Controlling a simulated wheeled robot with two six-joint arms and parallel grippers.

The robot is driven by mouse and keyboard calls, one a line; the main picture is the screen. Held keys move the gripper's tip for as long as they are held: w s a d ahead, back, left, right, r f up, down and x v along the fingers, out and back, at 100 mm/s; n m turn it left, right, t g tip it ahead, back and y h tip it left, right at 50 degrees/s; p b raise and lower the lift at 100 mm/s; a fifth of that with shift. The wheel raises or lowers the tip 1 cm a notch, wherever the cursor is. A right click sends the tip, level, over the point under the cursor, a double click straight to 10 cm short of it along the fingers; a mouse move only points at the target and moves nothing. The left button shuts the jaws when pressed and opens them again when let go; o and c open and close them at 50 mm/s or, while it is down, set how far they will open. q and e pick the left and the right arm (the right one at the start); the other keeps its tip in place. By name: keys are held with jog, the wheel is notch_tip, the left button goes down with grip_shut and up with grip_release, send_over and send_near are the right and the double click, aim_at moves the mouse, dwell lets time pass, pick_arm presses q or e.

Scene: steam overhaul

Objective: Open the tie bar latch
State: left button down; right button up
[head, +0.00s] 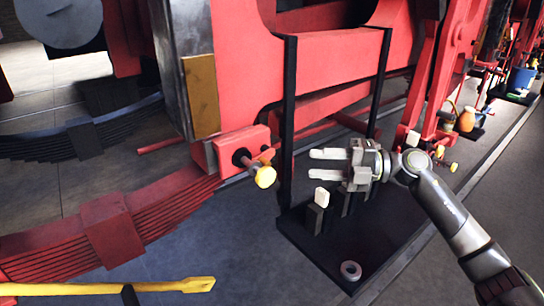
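I cannot tell for sure which part is the tie bar latch. Below the fingers, a white-topped block (321,197) stands on a dark post. My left gripper is not in view.
A black base plate (367,248) with upright black posts (289,110) stands under my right gripper. A metal ring (350,270) lies on it. Red leaf springs (150,210) fill the left. A yellow bar (150,286) crosses the lower left. Grey floor (215,255) is clear between.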

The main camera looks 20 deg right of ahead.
aim_at(270, 163)
jog(key=shift+p+x, duration=2.05)
jog(key=shift+x, duration=3.55)
grip_shut()
